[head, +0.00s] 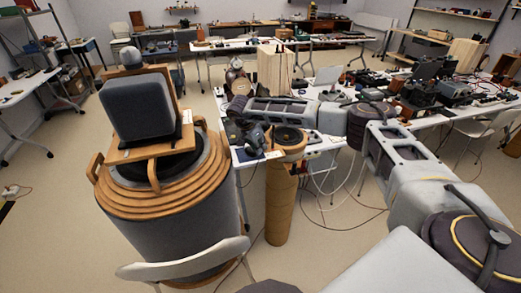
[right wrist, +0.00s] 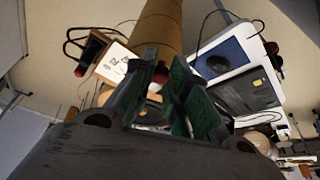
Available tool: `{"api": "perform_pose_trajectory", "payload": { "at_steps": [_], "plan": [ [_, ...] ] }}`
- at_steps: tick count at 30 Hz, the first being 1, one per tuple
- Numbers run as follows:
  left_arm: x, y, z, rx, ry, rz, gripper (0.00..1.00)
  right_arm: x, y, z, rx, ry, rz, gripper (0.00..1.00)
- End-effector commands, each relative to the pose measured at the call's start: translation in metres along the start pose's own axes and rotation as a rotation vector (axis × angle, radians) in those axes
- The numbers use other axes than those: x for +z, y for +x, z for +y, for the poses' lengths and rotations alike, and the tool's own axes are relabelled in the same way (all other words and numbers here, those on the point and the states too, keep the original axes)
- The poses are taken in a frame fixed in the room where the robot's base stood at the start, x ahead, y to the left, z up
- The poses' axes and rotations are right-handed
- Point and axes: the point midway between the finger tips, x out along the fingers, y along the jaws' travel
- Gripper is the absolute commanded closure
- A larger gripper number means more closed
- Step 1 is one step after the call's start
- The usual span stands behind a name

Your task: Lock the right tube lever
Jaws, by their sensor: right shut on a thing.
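The tube (head: 281,205) is an upright brown cylinder near the middle of the head view, with a wooden collar and a dark round top (head: 288,137). My right gripper (head: 262,148) is at the left side of this collar. In the right wrist view, its green-padded fingers (right wrist: 165,66) are closed at the tube (right wrist: 160,25). A small red part (right wrist: 159,79) shows between them and seems to be the tube lever; most of it is hidden by the fingers, so I cannot tell its angle. My left gripper is not in view.
A large grey drum (head: 168,214) with wooden rings stands at the left, a grey box (head: 140,105) on top. A chair back (head: 185,259) is in front of it. A white table with equipment (head: 445,90) is behind my right arm. Cables lie on the floor.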

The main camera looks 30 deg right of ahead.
Motion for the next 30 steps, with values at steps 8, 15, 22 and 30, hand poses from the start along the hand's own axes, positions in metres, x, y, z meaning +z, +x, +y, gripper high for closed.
{"api": "perform_pose_trajectory", "payload": {
  "at_steps": [8, 15, 22, 30],
  "plan": [
    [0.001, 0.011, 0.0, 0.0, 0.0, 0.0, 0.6, 0.0, 0.002, -0.011, 0.082, 0.198, 0.0, 1.0],
    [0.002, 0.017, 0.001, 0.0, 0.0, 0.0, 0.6, -0.002, 0.002, -0.017, 0.136, 0.332, 0.0, 1.0],
    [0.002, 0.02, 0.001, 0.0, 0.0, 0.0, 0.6, -0.004, 0.002, -0.02, 0.169, 0.411, 0.0, 1.0],
    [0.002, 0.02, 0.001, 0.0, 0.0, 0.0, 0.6, -0.005, 0.002, -0.021, 0.183, 0.443, 0.0, 1.0]
  ]
}}
